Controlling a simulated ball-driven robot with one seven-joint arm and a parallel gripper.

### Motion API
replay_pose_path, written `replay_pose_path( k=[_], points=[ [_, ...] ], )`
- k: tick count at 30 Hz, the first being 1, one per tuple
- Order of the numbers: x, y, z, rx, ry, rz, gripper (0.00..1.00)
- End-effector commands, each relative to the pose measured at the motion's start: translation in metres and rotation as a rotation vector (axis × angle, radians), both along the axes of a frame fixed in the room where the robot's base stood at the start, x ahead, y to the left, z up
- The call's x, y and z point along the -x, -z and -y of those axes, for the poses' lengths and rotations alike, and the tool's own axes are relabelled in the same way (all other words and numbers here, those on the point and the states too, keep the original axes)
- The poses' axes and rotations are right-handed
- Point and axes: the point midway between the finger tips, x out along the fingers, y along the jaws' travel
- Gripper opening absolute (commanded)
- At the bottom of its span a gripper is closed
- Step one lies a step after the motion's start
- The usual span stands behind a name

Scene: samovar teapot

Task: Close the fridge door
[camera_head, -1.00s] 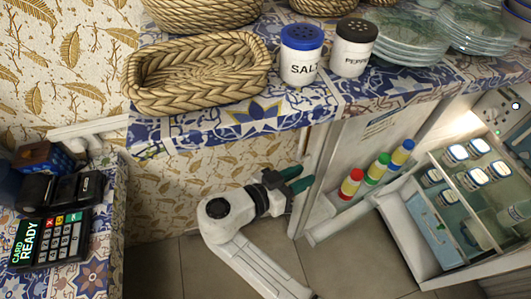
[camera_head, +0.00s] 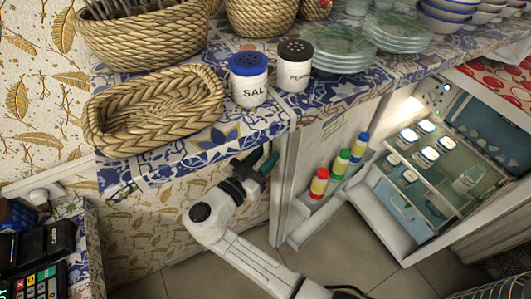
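The white fridge door (camera_head: 283,190) stands open below the counter, seen nearly along its edge. Its inner shelf holds bottles with red (camera_head: 319,184), green (camera_head: 341,163) and blue (camera_head: 360,146) bands. The fridge body (camera_head: 408,236) is to the right, its lit inside showing several jars. My gripper (camera_head: 258,162) has dark green fingers, parted with nothing seen between them. It is under the counter edge, left of the door on its outer side. A small gap seems to show between fingers and door; contact is hard to tell.
The patterned counter (camera_head: 230,137) overhangs my gripper and carries a woven basket (camera_head: 152,110), salt (camera_head: 248,80) and pepper (camera_head: 294,66) shakers, and stacked plates (camera_head: 342,50). A card reader (camera_head: 38,284) is at the lower left. Tiled floor (camera_head: 375,262) between door and fridge is clear.

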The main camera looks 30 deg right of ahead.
Motion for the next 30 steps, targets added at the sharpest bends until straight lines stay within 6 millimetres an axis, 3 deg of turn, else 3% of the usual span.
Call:
replay_pose_path(
  k=[11,21,30],
  points=[
    [-0.0022,0.0001,0.0045,0.0,0.0,0.0,0.3],
    [-0.0021,0.0,0.0043,0.0,0.0,0.0,0.0],
    [-0.0021,0.0,0.0042,0.0,0.0,0.0,0.0]
  ],
)
